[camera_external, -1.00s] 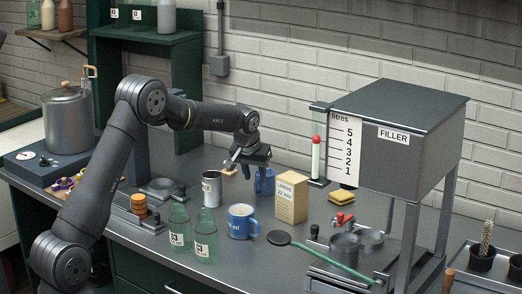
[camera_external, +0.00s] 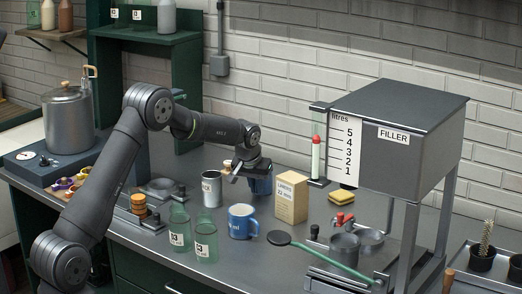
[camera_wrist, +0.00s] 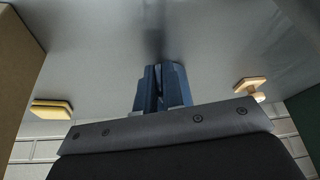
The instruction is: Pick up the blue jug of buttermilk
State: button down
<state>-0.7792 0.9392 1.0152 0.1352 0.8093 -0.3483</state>
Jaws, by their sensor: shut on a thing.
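A metal can (camera_external: 211,189) stands left of the jug and a tan carton (camera_external: 291,197) stands close on its right. Green bottles (camera_external: 179,228) stand nearer the camera. A yellow sponge (camera_external: 341,198) and the filler (camera_external: 415,140) are farther right.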

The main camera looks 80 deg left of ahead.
jog(key=shift+r, duration=0.15)
jog(key=shift+r, duration=4.85)
